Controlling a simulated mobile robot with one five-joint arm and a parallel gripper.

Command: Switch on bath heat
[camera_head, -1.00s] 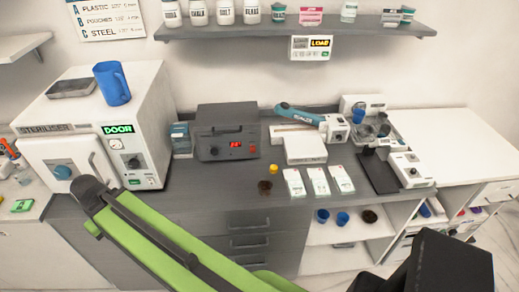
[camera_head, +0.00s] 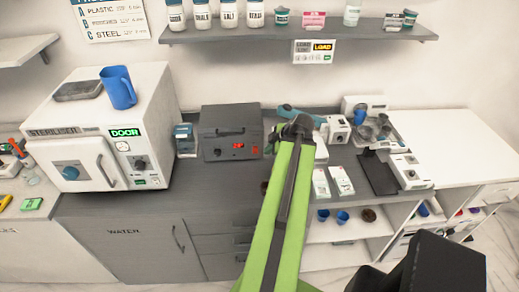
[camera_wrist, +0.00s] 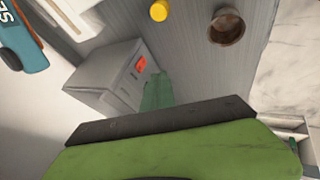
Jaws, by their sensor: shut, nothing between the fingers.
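In the wrist view a grey box (camera_wrist: 103,80) with a bright red switch (camera_wrist: 141,64) lies at left of centre. My gripper (camera_wrist: 158,90) is shut and empty, its green fingers pointing toward the box's front near the switch. I cannot tell whether they touch. In the head view my arm's dark end (camera_head: 297,127) is just right of the box, and the fingers are hard to make out.
A white steriliser (camera_head: 95,140) with a blue mug (camera_head: 118,87) on top stands left. White packets (camera_head: 341,181) lie right of my arm. The wrist view shows a yellow cap (camera_wrist: 159,11) and a brown cup (camera_wrist: 227,27). A shelf (camera_head: 300,34) hangs above.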

